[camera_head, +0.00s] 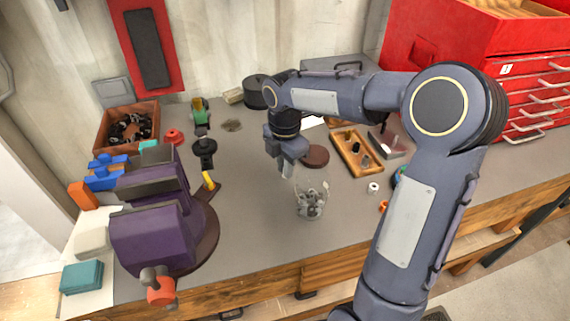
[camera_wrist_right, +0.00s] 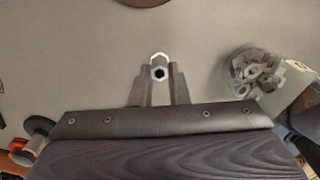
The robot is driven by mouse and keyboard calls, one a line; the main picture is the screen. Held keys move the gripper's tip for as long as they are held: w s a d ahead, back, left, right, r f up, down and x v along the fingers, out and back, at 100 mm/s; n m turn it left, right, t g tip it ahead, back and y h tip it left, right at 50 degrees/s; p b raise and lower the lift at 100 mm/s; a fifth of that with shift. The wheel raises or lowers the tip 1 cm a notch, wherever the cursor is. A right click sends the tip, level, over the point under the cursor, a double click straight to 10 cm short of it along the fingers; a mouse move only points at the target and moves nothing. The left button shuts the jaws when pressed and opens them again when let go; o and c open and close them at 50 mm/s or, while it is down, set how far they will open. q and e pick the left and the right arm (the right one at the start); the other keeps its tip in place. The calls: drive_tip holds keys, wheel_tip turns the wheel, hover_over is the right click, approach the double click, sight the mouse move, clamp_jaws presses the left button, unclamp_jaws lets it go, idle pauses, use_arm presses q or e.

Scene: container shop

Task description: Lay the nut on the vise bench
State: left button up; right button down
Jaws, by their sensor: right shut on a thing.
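My right gripper (camera_head: 287,171) is over the middle of the grey vise bench (camera_head: 250,215), pointing down. In the right wrist view its fingers (camera_wrist_right: 159,82) are shut on a small silver nut (camera_wrist_right: 160,66), held at the fingertips above the grey surface. I cannot see the nut clearly in the head view. The purple vise (camera_head: 152,238) stands on the bench to the left, on a dark round base. My left gripper is not in view.
A clear jar of metal nuts (camera_head: 310,202) stands just right of my right gripper; it also shows in the right wrist view (camera_wrist_right: 265,78). A wooden tray (camera_head: 349,143) and a white roll (camera_head: 373,187) are further right. The bench between vise and jar is clear.

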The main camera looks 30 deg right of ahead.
drive_tip(key=shift+f, duration=0.2)
drive_tip(key=c, duration=1.4)
unclamp_jaws()
drive_tip(key=shift+r, duration=0.1)
wheel_tip(320, 180, up, 12)
drive_tip(key=shift+r+p, duration=0.15)
drive_tip(key=shift+p, duration=0.15)
